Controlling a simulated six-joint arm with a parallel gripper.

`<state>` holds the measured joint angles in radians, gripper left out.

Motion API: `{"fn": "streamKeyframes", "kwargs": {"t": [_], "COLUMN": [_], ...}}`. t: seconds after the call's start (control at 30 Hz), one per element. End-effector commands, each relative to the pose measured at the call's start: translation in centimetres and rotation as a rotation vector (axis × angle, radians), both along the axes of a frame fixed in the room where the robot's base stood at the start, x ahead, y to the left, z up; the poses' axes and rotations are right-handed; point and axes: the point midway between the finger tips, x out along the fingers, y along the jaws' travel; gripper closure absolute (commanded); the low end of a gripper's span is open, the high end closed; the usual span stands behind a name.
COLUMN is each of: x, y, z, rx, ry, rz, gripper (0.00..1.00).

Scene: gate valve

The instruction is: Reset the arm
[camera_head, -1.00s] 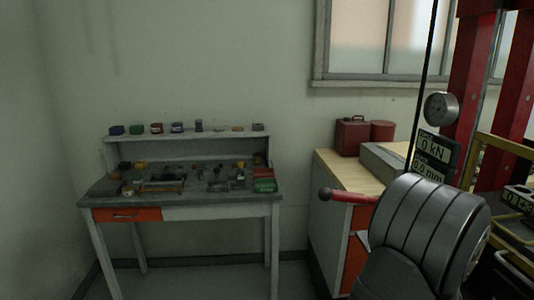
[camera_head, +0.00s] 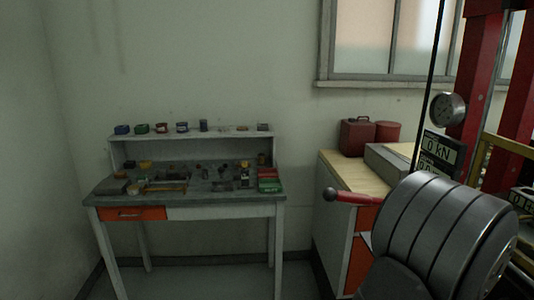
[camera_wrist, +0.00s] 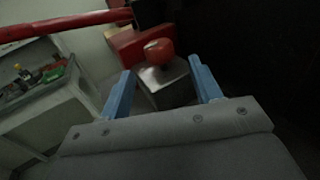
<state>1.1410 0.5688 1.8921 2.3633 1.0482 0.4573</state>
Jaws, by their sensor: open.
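My gripper (camera_wrist: 160,66) shows only in the wrist view, with two blue fingers spread apart and open. A red rounded knob (camera_wrist: 158,50) on a pale metal block (camera_wrist: 165,82) appears between and beyond the fingertips. I cannot tell how far beyond them it is, and no contact is visible. A red bar (camera_wrist: 65,24) crosses the upper left of the wrist view. In the head view, a red handle with a round end (camera_head: 350,197) sticks out leftward beside my large grey arm joint. The joint hides whatever lies behind it, and my gripper is out of that view.
A workbench (camera_head: 185,212) with small parts stands at left. A wooden-topped cabinet (camera_head: 340,175) carries a red can (camera_head: 357,136). A red frame (camera_head: 478,75) with a dial gauge (camera_head: 448,109) rises at right. Floor shows between workbench and cabinet.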

Motion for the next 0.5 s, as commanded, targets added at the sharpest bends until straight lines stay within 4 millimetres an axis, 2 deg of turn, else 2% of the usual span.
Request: {"fn": "streamKeyframes", "kwargs": {"t": [0.1, 0.5], "x": [-2.3, -8.8], "y": [1.1, 4.6], "z": [0.0, 0.0], "rx": [0.001, 0.000], "ry": [0.000, 0.000], "rz": [-0.003, -0.003], "gripper": [0.42, 0.42]}}
